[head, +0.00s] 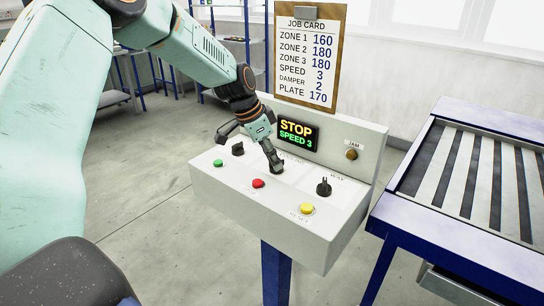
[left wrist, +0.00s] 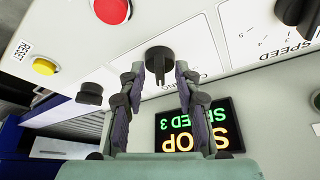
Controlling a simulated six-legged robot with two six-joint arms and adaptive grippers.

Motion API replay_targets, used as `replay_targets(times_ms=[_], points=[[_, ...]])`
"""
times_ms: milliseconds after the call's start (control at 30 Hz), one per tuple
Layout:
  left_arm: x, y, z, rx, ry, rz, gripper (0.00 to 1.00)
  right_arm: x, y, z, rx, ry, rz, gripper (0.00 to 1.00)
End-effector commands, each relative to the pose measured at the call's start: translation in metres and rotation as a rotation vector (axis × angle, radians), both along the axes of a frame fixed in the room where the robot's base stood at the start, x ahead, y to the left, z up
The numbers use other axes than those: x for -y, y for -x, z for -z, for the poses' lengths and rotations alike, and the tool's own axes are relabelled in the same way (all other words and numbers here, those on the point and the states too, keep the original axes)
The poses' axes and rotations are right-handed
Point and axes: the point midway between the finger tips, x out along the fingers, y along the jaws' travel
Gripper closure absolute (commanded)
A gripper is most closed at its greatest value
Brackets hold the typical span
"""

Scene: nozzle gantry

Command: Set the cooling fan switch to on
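The cooling fan switch is a black rotary knob (left wrist: 159,58) on the console's pale sloping panel, with a partly covered label beside it. In the left wrist view, which is upside down, its grip bar points toward the display. My left gripper (head: 274,167) is over the panel below the display. In the left wrist view its fingers (left wrist: 159,73) are apart, one on each side of the knob; I cannot tell whether they touch it. In the head view the gripper hides this knob. My right gripper is not in view.
The display (head: 298,134) reads STOP, SPEED 3. Around the gripper are the speed knob (head: 238,148), green button (head: 217,162), red button (head: 258,183), yellow reset button (head: 307,208) and another black selector (head: 324,186). A blue-framed conveyor (head: 470,235) stands at right.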

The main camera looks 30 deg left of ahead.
Motion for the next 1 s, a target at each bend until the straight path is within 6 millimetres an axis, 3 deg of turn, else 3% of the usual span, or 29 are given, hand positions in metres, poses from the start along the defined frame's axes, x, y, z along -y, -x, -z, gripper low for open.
replay_targets(times_ms=[167,600,800,1000], points=[[-0.004,0.005,-0.017,0.004,0.002,-0.001,0.67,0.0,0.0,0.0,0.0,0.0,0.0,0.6],[-0.022,0.031,-0.095,0.004,0.001,-0.001,0.67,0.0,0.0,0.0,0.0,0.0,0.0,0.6],[-0.026,0.037,-0.109,0.001,0.0,0.0,0.67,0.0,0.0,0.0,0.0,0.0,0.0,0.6],[-0.027,0.037,-0.111,0.001,0.0,0.0,0.67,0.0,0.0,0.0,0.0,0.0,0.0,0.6]])
